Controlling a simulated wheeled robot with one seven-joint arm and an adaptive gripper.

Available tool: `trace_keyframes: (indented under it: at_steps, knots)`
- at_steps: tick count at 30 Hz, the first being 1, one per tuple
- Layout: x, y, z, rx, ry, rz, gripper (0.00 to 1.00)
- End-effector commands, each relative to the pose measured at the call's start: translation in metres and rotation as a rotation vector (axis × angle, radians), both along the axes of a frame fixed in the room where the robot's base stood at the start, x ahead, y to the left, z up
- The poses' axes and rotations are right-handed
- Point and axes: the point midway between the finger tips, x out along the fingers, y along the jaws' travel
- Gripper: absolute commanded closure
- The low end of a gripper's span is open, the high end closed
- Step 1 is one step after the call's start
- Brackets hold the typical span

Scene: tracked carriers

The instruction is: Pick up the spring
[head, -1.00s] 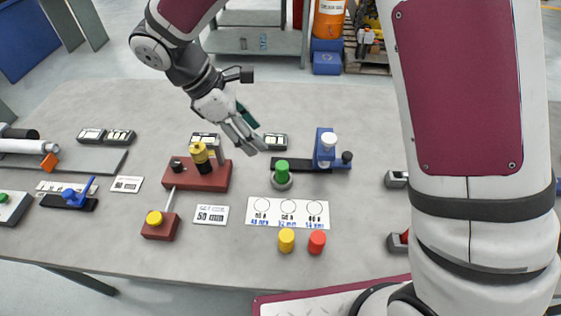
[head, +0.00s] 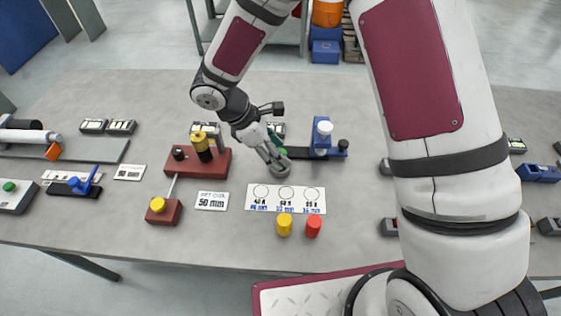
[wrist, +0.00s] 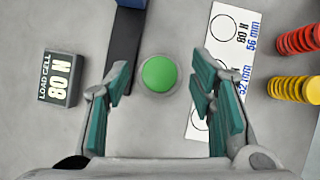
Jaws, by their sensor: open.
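Three coloured coil-like pieces, which look like springs, stand on the table. The green one (wrist: 159,74) shows from above in the wrist view with a grey round rim around it. In the head view my gripper (head: 275,161) largely hides it, and its grey round base (head: 282,171) shows. My gripper (wrist: 159,88) is open, one finger on each side of the green piece, with gaps on both sides. The yellow spring (head: 284,225) and red spring (head: 313,227) stand in front of the white card; both show in the wrist view at right, yellow (wrist: 295,89) and red (wrist: 298,40).
The white card (head: 260,205) with printed circles lies just in front. A blue press (head: 321,143) on a dark base stands close behind right. A load cell (wrist: 60,79) sits left in the wrist view. A red-brown fixture (head: 218,165) stands left in the head view.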

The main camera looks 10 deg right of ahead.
Motion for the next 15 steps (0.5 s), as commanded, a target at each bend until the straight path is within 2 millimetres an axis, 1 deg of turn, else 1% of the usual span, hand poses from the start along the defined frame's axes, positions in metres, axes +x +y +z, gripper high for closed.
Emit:
trace_keyframes:
  at_steps: [1, 4, 12, 14, 15]
  knots:
    - [-0.0010, -0.0032, -0.0054, 0.000, 0.002, -0.001, 0.50]
    - [-0.0006, -0.0071, -0.0125, 0.000, 0.001, 0.000, 0.50]
    - [0.0005, -0.0083, -0.0148, 0.000, -0.001, 0.000, 0.50]
    - [0.0005, -0.0082, -0.0148, 0.000, -0.001, 0.000, 0.63]
    - [0.0005, -0.0082, -0.0148, 0.000, -0.001, 0.000, 0.72]
